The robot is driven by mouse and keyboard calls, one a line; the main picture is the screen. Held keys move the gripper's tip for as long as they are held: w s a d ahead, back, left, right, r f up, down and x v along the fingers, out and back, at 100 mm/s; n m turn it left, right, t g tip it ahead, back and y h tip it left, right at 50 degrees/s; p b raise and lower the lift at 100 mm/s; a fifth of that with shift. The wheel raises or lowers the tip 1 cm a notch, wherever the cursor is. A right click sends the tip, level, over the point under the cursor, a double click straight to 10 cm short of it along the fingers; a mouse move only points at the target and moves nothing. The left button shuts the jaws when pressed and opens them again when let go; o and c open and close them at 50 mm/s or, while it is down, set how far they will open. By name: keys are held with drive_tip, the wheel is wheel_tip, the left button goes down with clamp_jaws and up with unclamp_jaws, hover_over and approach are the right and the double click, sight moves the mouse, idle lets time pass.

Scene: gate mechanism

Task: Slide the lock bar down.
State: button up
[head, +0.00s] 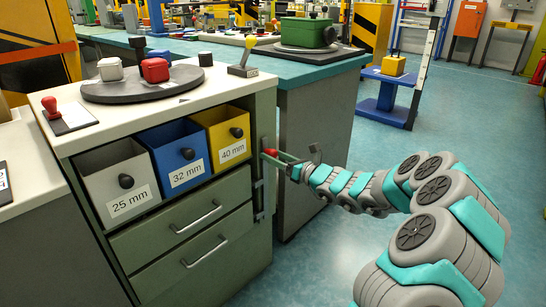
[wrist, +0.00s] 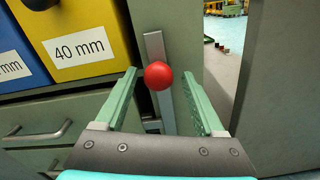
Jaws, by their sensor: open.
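The lock bar is a grey upright metal strip (wrist: 154,46) on the green cabinet frame in the wrist view, with a round red knob (wrist: 158,75) sticking out of it. The red knob also shows in the head view (head: 270,152), at the cabinet's right front edge. My gripper (wrist: 160,80) is open, with one green finger left of the knob and one right of it. A gap shows between the knob and each finger at this angle; contact cannot be told for sure. The lower part of the bar is partly hidden behind the knob and my gripper.
Left of the bar are the yellow 40 mm drawer (head: 228,137), the blue 32 mm drawer (head: 180,154) and the grey 25 mm drawer (head: 121,180). Two handled drawers (head: 184,224) lie below. A teal-topped bench (head: 320,68) stands behind. Open floor (head: 440,150) lies to the right.

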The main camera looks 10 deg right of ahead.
drive_tip(key=v, duration=0.7)
drive_tip(key=shift+a, duration=0.15)
